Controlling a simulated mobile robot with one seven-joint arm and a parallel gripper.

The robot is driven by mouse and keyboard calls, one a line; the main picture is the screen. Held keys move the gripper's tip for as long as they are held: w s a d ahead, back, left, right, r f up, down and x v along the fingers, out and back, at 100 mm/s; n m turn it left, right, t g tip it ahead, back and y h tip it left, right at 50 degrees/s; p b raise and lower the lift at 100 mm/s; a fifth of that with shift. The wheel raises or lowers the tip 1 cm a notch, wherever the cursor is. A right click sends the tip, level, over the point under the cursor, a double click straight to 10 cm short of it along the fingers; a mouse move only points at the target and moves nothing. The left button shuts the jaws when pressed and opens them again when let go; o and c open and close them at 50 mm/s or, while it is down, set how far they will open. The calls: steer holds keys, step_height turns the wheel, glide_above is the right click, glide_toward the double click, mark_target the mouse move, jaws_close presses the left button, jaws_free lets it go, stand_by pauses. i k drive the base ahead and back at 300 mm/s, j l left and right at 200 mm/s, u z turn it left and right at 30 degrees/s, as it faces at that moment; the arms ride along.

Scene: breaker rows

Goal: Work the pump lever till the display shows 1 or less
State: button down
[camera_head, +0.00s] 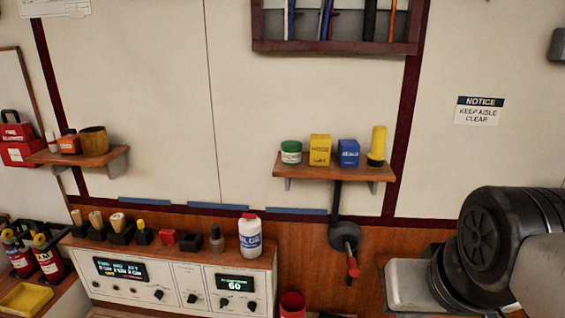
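A lever that looks like the pump lever (351,259) sits on the wood-panelled wall below the right shelf. It has a black round hub (342,236) and a short arm with a red grip (353,270) pointing down. A small display (236,283) on the right part of the white panel box reads 60 in green. A second, wider display (121,269) on the left part has text too small to read surely. My gripper is not in view; a black round part of my arm shows at the right edge, apart from the lever.
The panel box (187,275) carries a white bottle (250,236) and several small items on top. A red cup (292,304) stands below the lever, to its left. The right shelf (333,170), with several containers, is above the lever. A yellow tray (25,299) is far left.

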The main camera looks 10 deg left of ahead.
mark_target(352, 267)
steer(key=k+l+u, duration=0.15)
steer(key=u, duration=0.25)
steer(key=k+u, duration=0.2)
steer(key=u, duration=0.15)
steer(key=k+u, duration=0.15)
steer(key=u, duration=0.25)
steer(key=k+u, duration=0.2)
steer(key=u, duration=0.15)
steer(key=i+l+z, duration=0.15)
steer(key=z, duration=0.2)
steer(key=i+l+z, duration=0.2)
steer(key=z, duration=0.2)
steer(key=i+l+z, duration=0.2)
steer(key=z, duration=0.15)
